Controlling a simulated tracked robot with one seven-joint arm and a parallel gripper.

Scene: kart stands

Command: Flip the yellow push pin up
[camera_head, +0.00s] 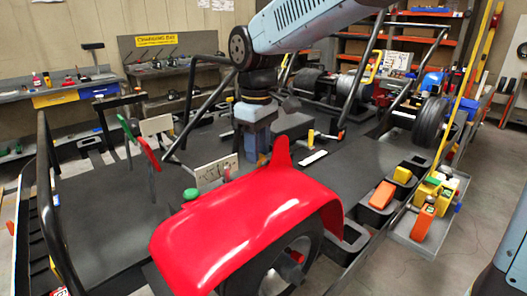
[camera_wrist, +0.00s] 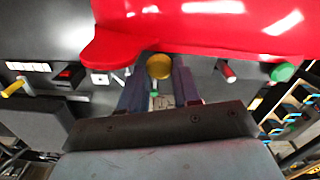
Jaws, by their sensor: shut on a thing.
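The yellow push pin (camera_wrist: 159,66) shows in the wrist view as a round yellow head between my fingertips, close to the edge of the red fender. My gripper (camera_wrist: 156,84) points down over the dark panel, its two dark fingers on either side of the pin, shut on it. The pin's shaft and base are hidden, so I cannot tell how it stands. In the head view my gripper (camera_head: 256,160) is behind the red fender's upright tip, and the pin is hidden there.
The red fender (camera_head: 240,225) lies close in front of my gripper. A red knob (camera_wrist: 227,72) and a green button (camera_wrist: 282,72) stand on one side. A yellow-topped lever (camera_wrist: 14,87) and a red switch (camera_wrist: 70,75) are on the other. Black frame bars (camera_head: 200,110) rise nearby.

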